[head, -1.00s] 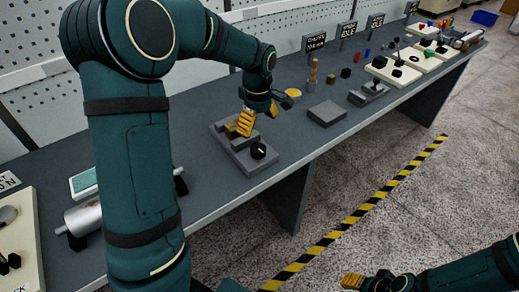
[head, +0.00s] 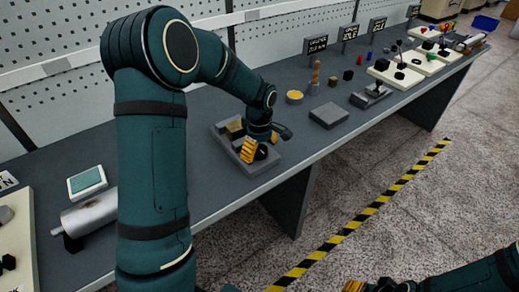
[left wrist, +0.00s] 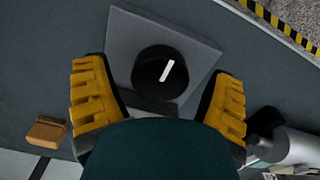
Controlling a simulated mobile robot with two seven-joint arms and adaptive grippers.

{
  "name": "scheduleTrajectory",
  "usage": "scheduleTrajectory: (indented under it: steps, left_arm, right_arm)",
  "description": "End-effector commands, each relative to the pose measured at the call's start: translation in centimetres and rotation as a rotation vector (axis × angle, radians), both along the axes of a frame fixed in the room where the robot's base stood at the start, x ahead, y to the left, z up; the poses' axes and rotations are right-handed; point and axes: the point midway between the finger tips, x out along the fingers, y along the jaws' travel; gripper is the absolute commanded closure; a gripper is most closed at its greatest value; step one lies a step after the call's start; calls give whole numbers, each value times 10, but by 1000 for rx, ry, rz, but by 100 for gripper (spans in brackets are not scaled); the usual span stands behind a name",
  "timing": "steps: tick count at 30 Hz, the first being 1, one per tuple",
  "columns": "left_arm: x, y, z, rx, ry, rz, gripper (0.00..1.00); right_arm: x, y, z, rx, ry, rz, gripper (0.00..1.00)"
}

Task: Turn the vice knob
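The vice (head: 268,168) is a grey block fixture on the bench, with a brass-coloured block (head: 234,128) in its back part. The vice knob (head: 262,153) is round and black, partly hidden by my left gripper (head: 254,151). In the left wrist view, the knob (left wrist: 150,76) shows a white pointer line, tilted right of upright. The yellow fingers of my left gripper (left wrist: 158,84) stand wide open on either side of it, with gaps to both. My right gripper (head: 358,286) is at the bottom edge, away from the bench; its opening is unclear.
A flat grey block (head: 328,115) and a yellow-topped round dish (head: 294,97) stand right of the vice. A metal cylinder (head: 88,213) and a device with a green screen (head: 87,182) lie to the left. The bench's front edge is close to the vice.

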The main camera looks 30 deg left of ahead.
Motion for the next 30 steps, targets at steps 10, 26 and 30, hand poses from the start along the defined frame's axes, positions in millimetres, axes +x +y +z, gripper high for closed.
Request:
scheduleTrajectory:
  steps: [10,26,30]
  left_arm:
    - [0,0,0,0,0,-2,84]
    - [0,0,2,1,0,-253,84]
    - [0,0,2,1,0,-384,84]
  right_arm:
    - [0,0,0,0,0,0,53]
    - [-1,0,8,0,3,0,53]
    - [-2,0,11,1,5,1,53]
